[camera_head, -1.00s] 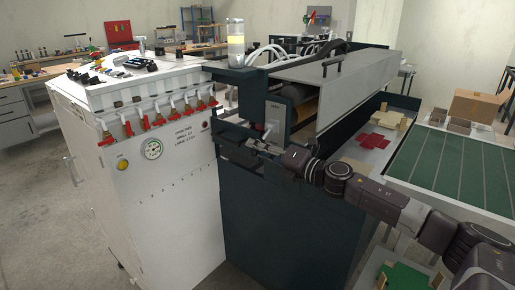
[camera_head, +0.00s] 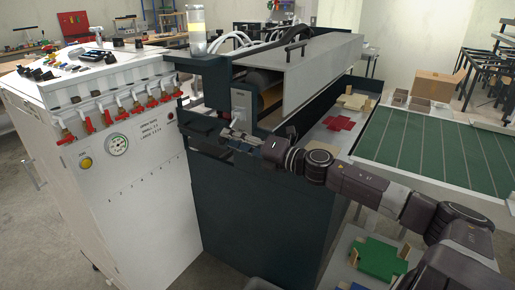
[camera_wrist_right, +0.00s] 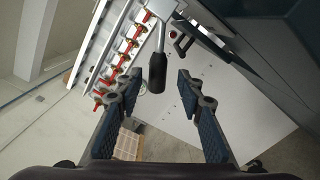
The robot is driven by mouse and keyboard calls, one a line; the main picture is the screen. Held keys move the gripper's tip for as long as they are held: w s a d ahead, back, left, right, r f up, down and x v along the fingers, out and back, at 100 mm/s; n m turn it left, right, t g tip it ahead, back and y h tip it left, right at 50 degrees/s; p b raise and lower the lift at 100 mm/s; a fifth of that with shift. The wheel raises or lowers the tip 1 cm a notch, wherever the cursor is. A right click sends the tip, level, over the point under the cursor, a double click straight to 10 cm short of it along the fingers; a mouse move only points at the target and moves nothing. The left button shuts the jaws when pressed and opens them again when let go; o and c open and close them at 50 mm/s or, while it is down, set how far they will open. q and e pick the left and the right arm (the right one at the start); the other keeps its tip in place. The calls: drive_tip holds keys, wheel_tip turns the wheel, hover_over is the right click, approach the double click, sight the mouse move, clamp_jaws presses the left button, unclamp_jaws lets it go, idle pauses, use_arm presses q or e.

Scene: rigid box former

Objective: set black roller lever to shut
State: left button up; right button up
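The lever (camera_wrist_right: 157,72) shows in the right wrist view as a metal rod ending in a black cylindrical grip. The grip lies between the two fingertips of my right gripper (camera_wrist_right: 157,90), with a gap on both sides and no visible contact. In the head view my right gripper (camera_head: 230,135) is at the front of the dark green roller machine (camera_head: 240,200), just below a grey plate (camera_head: 240,98). The lever is too small or hidden to make out there. My left gripper is not in view.
A white cabinet (camera_head: 130,200) with a row of red-handled valves (camera_head: 120,112) and a gauge (camera_head: 117,145) stands left of the machine. A grey hood (camera_head: 320,72) covers the rollers. At the right are a green-topped table (camera_head: 430,150) and a cardboard box (camera_head: 437,85).

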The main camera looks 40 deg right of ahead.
drive_tip(key=v, duration=0.8)
drive_tip(key=shift+s, duration=0.3)
drive_tip(key=shift+d, duration=0.1)
idle(0.4)
